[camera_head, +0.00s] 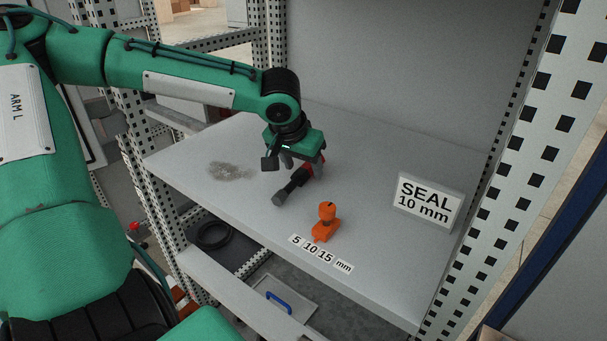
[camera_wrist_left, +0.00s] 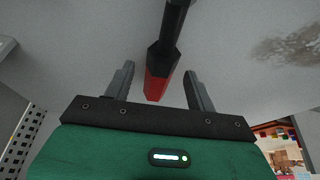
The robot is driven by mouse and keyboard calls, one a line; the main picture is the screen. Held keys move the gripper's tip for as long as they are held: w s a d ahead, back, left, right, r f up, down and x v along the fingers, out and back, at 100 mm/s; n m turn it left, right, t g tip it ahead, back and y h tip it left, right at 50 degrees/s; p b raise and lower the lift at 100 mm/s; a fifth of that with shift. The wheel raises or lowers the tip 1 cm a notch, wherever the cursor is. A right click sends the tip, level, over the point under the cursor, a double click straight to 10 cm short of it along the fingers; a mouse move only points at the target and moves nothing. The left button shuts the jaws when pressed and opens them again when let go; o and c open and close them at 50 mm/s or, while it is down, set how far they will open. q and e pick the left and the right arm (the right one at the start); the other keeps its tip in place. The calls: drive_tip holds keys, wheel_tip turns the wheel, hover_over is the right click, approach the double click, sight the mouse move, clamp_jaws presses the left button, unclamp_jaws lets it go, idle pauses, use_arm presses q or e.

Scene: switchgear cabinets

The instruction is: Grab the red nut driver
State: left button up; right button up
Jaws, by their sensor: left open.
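The red nut driver (camera_head: 293,186) lies on the grey shelf, its dark shaft toward the front and its red handle partly hidden under my left gripper. In the left wrist view its red handle (camera_wrist_left: 156,86) lies between the two fingers, with the black shaft running away to the top edge. My left gripper (camera_head: 304,167) is over the handle, pointing down. In the left wrist view the gripper (camera_wrist_left: 158,84) is open, with a gap on each side of the handle. My right gripper is not in view.
A "SEAL 10 mm" sign (camera_head: 428,203) stands at the right. A dusty patch (camera_head: 231,171) marks the left. Perforated cabinet posts flank the shelf.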

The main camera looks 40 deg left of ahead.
use_arm(q)
drive_tip(key=shift+c, duration=0.5)
drive_tip(key=c, duration=1)
drive_tip(key=shift+r, duration=0.1)
